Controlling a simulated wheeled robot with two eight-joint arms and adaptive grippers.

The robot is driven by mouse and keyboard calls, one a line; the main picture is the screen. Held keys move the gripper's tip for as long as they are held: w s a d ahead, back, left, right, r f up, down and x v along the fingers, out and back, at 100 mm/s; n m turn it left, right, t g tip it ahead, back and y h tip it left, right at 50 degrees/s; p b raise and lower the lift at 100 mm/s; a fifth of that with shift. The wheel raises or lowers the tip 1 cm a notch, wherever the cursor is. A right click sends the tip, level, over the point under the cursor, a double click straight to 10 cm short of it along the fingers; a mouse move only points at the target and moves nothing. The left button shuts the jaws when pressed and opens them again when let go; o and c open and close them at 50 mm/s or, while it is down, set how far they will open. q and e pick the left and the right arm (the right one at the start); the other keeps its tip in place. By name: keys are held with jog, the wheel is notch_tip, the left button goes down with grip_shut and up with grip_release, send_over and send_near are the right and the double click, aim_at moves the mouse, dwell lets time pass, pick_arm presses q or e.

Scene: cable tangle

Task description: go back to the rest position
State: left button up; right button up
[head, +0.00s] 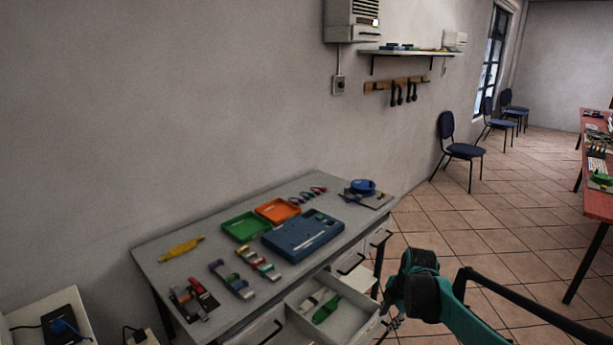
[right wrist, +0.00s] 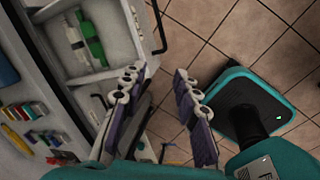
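My right gripper (head: 390,325) hangs in front of the workbench (head: 165,262), just right of an open drawer (head: 352,322). It is small and partly hidden by my arm in the head view. In the right wrist view, the two fingers of the right gripper (right wrist: 158,82) stand well apart with nothing between them. The tiled floor shows through the gap. The open drawer (right wrist: 112,82) is beside the left finger in that view. My left gripper is not in view.
A green object (head: 326,309) lies in the drawer. A green tray (head: 244,227), an orange tray (head: 278,210), a blue case (head: 303,236) and several small tools are on the bench. A red table (head: 598,205) and blue chairs (head: 464,150) stand farther right. Floor between is clear.

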jog(key=s+a+r+m+t, duration=0.1)
jog(key=s+a+r+m, duration=0.1)
jog(key=s+r+m, duration=0.35)
jog(key=s+a+r+m+t, duration=0.1)
jog(key=s+a+r+m, duration=0.2)
jog(key=s+m, duration=0.5)
jog(key=s+a+f+m+t+h, duration=0.1)
jog(key=s+f+m+t, duration=0.1)
jog(key=s+m, duration=0.6)
jog(key=s, duration=0.4)
jog(key=shift+s+a+f+t, duration=0.2)
jog(key=shift+s+f+t, duration=0.1)
jog(key=shift+s+f, duration=0.05)
